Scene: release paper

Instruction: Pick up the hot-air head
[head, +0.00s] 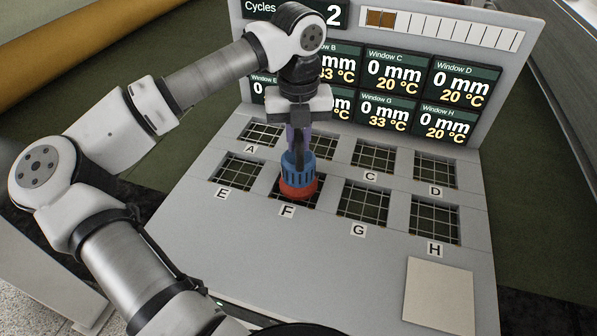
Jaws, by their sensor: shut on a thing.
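The hot-air head (298,182) has a blue upper body and a red lower end. It is upright over window F on the grey panel (300,250), with its red end at or just above the grid; I cannot tell whether it touches. My gripper (298,142) points down from above and is shut on the top of the head. The fingers are partly hidden by the gripper body and the dark link. The label F (287,211) shows just in front of the head.
Several grid windows, such as G (363,202) and H (434,220), lie in two rows. A display board (400,75) with temperature readouts stands behind them. A blank beige square (439,295) lies at front right. The panel's front middle is clear.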

